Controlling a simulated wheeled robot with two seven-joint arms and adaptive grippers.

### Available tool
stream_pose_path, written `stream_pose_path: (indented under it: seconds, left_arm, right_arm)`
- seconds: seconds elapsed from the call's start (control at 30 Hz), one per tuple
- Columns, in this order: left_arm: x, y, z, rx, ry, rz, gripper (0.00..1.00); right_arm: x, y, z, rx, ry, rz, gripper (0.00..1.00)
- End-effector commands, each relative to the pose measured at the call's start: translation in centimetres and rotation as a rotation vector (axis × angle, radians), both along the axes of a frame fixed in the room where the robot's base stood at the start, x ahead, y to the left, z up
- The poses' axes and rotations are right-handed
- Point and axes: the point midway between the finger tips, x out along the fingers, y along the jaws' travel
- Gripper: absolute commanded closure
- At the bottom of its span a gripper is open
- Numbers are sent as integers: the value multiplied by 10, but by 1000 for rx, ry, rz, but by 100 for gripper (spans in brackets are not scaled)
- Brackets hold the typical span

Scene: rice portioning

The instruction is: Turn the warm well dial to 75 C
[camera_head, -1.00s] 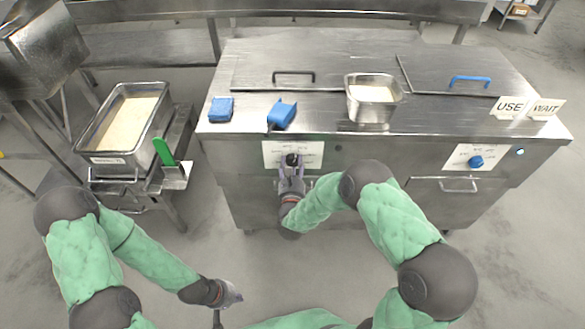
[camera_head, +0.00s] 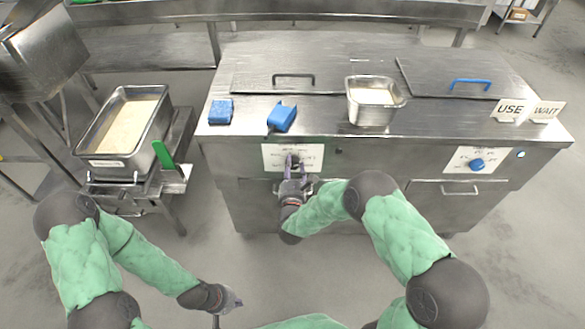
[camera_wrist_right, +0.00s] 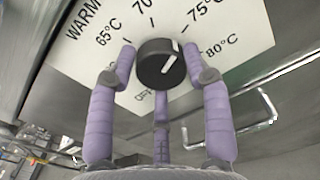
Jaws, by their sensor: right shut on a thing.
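The warm well dial is a round black knob (camera_wrist_right: 157,68) with a white pointer line, on a white label plate (camera_wrist_right: 255,28) marked 65, 70, 75 and 80 °C. In the right wrist view the pointer leans up and right, roughly toward the 75 °C mark. My right gripper (camera_wrist_right: 160,58) is shut on the knob, with a purple finger on each side; in the head view it is at the front panel (camera_head: 293,165) and partly hides the dial. My left gripper (camera_head: 232,302) hangs low, away from the counter; its finger opening is unclear.
A second dial, blue (camera_head: 477,165), sits at the right of the panel. On the counter are a metal pan of rice (camera_head: 371,118), a blue sponge (camera_head: 221,110), another blue item (camera_head: 282,117) and USE/WAIT signs (camera_head: 528,108). A larger rice pan (camera_head: 98,161) stands left with a green handle (camera_head: 163,154).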

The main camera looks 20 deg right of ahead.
Motion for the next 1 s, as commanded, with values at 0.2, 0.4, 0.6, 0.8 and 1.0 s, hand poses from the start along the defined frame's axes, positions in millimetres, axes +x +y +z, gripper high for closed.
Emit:
stream_pose_path:
  seconds: [0.2, 0.4, 0.6, 0.8, 1.0]
  left_arm:
    - [0, 0, 0, 0, 0, 0, 100]
    - [0, 0, 0, 0, 0, 0, 100]
    - [0, 0, 0, 0, 0, 0, 100]
    - [0, 0, 0, 0, 0, 0, 100]
    - [0, 0, 0, 0, 0, 0, 100]
  right_arm:
    - [3, -1, 5, 68, -33, -1, 83]
    - [3, -2, 6, 91, -40, -3, 83]
    - [3, -2, 6, 93, -42, -4, 83]
    - [3, -2, 6, 92, -42, -5, 39]
    - [2, -2, 4, 93, -35, -4, 27]
